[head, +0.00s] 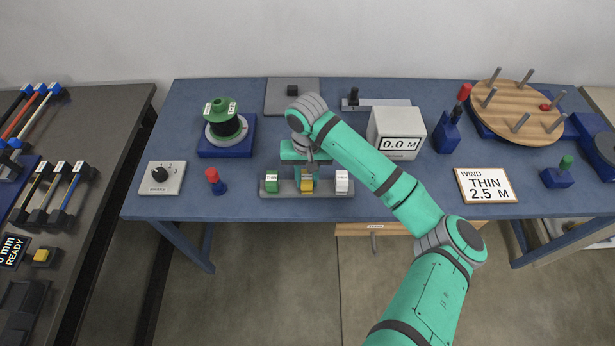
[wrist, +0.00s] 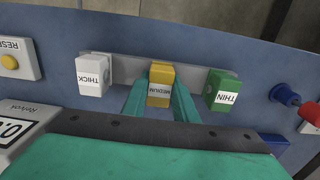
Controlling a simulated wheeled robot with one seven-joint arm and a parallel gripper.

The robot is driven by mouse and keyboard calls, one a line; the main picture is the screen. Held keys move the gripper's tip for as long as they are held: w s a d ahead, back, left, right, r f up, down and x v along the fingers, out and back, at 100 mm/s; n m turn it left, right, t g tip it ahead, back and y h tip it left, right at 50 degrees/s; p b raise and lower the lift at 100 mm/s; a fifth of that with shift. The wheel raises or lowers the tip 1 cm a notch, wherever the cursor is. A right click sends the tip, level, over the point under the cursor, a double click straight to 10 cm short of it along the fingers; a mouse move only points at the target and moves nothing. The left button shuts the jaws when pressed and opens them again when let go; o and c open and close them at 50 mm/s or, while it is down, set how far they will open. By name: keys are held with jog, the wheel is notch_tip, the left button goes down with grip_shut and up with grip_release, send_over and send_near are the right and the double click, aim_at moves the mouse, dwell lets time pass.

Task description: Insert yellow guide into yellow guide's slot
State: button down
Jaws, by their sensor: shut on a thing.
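The yellow guide (head: 307,186), labelled MEDIUM in the wrist view (wrist: 160,76), is at the middle of a grey rack (head: 325,188) near the table's front edge. My gripper (head: 306,177) points down over the rack and is shut on the yellow guide. In the wrist view, its two teal fingers (wrist: 160,100) flank the guide's sides. The guide looks upright and in line with its neighbours. Its lower end and any slot beneath it are hidden, so I cannot tell how deep it sits.
A green THIN guide (head: 271,182) and a white THICK guide (head: 342,182) stand close on either side. A green spool (head: 220,110) is behind left. A white box reading 0.0 M (head: 397,132) and a winding board (head: 517,105) are right.

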aim_at(306, 177)
jog(key=shift+f, duration=0.3)
jog(key=c, duration=1.3)
grip_release()
jog(key=shift+c, duration=0.2)
jog(key=shift+r, duration=0.1)
notch_tip(306, 177, up, 11)
jog(key=shift+f, duration=0.2)
jog(key=shift+a, duration=0.1)
